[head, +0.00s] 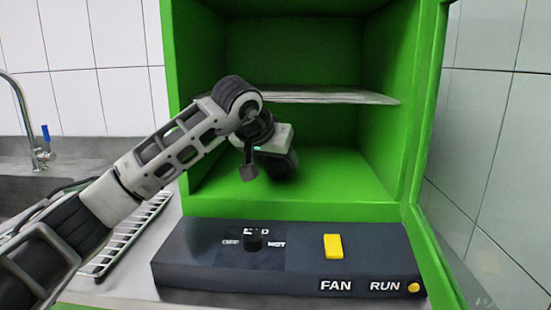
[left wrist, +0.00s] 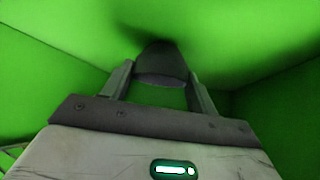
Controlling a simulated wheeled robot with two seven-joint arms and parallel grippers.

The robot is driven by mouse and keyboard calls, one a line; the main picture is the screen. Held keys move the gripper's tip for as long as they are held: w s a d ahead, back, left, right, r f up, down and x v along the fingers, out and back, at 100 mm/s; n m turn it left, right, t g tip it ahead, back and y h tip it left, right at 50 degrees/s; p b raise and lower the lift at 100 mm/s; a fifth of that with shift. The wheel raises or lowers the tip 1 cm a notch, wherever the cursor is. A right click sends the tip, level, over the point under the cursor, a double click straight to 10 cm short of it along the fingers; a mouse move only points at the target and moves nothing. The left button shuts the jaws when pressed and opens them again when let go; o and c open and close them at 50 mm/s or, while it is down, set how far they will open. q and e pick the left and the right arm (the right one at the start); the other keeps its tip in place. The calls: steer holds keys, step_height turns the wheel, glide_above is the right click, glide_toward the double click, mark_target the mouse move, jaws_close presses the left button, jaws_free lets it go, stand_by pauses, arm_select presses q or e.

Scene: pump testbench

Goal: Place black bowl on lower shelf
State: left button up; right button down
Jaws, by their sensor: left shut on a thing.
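The green cabinet is open at the front, and its lower shelf (head: 300,190) is the green floor below a thin middle shelf (head: 325,97). My left gripper reaches into the lower compartment in the head view. In the left wrist view my left gripper (left wrist: 160,82) is shut on the black bowl (left wrist: 162,60), which shows as a dark rounded shape between the fingers. In the head view the fingers and bowl are mostly hidden behind the wrist. I cannot tell whether the bowl touches the shelf floor. My right gripper is not in view.
A dark control panel (head: 190,272) with a black knob (head: 254,240) and a yellow switch (head: 333,246) stands in front of the cabinet. The cabinet's right edge and the middle shelf bound the space. The lower floor's right side is clear. A metal rack (head: 125,235) and tap (head: 38,150) are at left.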

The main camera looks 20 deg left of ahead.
arm_select(q)
steer(key=shift+s+f, duration=0.1)
steer(key=shift+f, duration=0.2)
steer(key=shift+f, duration=0.15)
steer(key=o, duration=1.1)
steer(key=shift+s+r, duration=0.2)
steer(key=shift+r, duration=0.3)
steer(key=v, duration=0.3)
steer(key=shift+s+a+f, duration=0.1)
steer(key=shift+a+f, duration=0.05)
steer(key=shift+f, duration=0.05)
steer(key=s+b, duration=0.1)
steer(key=s, duration=1)
steer(key=shift+s+a, duration=0.2)
steer(key=shift+a, duration=0.3)
